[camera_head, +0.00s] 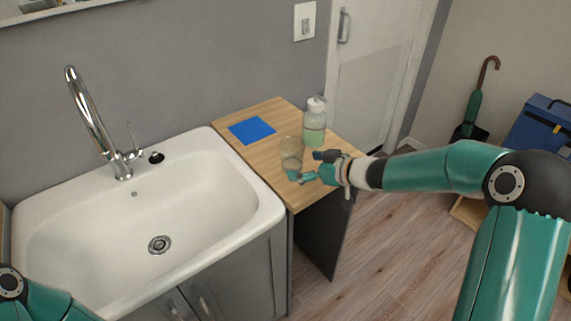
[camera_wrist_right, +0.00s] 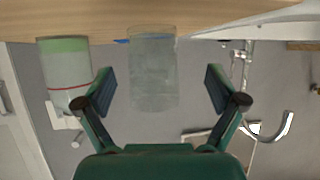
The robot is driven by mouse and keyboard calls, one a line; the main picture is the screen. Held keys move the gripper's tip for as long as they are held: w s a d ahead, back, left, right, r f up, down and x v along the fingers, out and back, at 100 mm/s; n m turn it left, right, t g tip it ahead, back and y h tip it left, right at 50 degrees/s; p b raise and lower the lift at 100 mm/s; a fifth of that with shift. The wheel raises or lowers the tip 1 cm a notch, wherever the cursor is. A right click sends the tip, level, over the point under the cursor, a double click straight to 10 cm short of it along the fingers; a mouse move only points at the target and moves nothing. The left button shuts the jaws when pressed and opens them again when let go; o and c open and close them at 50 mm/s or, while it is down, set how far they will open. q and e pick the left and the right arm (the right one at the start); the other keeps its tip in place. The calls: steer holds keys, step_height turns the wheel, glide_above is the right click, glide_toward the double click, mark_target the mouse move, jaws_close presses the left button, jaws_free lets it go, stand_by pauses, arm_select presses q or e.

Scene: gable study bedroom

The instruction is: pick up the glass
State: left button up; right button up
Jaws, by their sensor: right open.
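The clear glass (camera_head: 291,150) stands upright on the wooden counter (camera_head: 268,108) beside the sink. My right gripper (camera_head: 309,167) is open at the counter's front edge, just in front of the glass. In the right wrist view, which is upside down, the glass (camera_wrist_right: 153,70) shows between the two spread fingers of the right gripper (camera_wrist_right: 159,84). Neither finger visibly presses on it, and its exact depth between them is hard to tell. My left arm shows only at the bottom left corner of the head view; its gripper is out of view.
A soap bottle (camera_head: 314,128) with pale green liquid stands close behind the glass, to its right; it also shows in the wrist view (camera_wrist_right: 66,78). A flat blue square (camera_head: 252,130) lies behind the glass. The white sink (camera_head: 90,225) with a chrome faucet (camera_head: 88,115) is to the left.

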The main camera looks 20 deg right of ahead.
mark_target(292, 160)
steer(key=shift+w+d+x, duration=0.1)
steer(key=shift+x, duration=1.25)
steer(key=shift+w+d+x, duration=0.15)
steer(key=shift+x, duration=1.15)
steer(key=shift+r, duration=0.2)
steer(key=shift+c, duration=0.3)
steer(key=c, duration=1.3)
steer(key=shift+c, duration=0.3)
steer(key=shift+r, duration=0.2)
